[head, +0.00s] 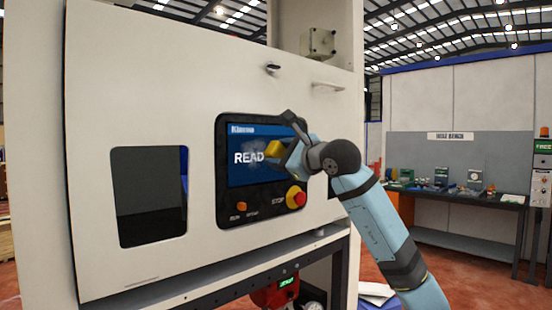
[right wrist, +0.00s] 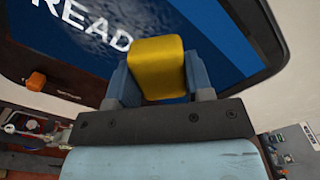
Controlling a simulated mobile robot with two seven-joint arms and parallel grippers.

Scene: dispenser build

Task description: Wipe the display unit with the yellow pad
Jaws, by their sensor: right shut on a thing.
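The display unit (head: 236,180) is a black-framed panel with a blue screen reading "READ" on the white machine front; the end of the word is hidden behind my gripper and the pad. A faint greyish smudge shows on the screen around the word. My right gripper (head: 283,152) is in front of the right part of the screen, shut on the yellow pad (head: 274,148). In the right wrist view the yellow pad (right wrist: 158,68) sits between the two fingers, over the screen (right wrist: 90,35). I cannot tell whether it touches the glass. My left gripper is not in view.
A red STOP button (head: 296,197) on a yellow base and an orange button (head: 241,206) sit below the screen. A dark window (head: 150,195) is left of it. A handle (head: 328,86) sticks out above right. A workbench (head: 455,198) stands far right.

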